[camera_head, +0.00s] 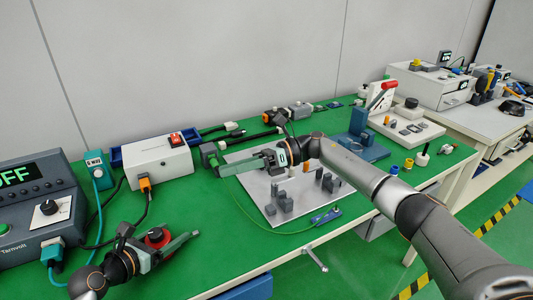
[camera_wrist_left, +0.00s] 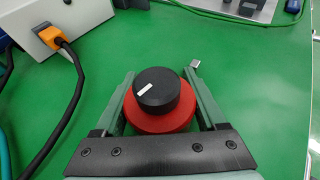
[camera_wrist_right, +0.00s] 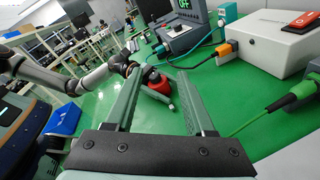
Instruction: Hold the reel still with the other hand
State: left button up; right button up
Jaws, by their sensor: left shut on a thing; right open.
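The reel, a red disc with a black round cap on top, stands on the green bench top at the front left (camera_head: 157,238). In the left wrist view the reel (camera_wrist_left: 160,108) sits between the two fingers of my left gripper (camera_wrist_left: 158,78), which is shut on it. My left gripper also shows in the head view (camera_head: 165,246). My right gripper (camera_head: 240,164) is open and empty, above the bench beyond and right of the reel. In the right wrist view the reel (camera_wrist_right: 160,83) appears ahead between the open fingers, apart from them.
A grey power unit (camera_head: 40,205) stands at the left and a white box with a red switch (camera_head: 158,160) behind. A green connector (camera_head: 209,155) has a thin green cable. A metal plate with grey blocks (camera_head: 265,200) lies right. Bench between grippers is mostly clear.

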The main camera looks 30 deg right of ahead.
jog(key=w+d+m+t, duration=0.1)
jog(key=d+m+t, duration=0.3)
jog(key=d, duration=0.5)
jog(key=shift+w+d+r+m+t, duration=0.15)
jog(key=shift+d+m+t, duration=0.2)
jog(key=shift+t, duration=0.45)
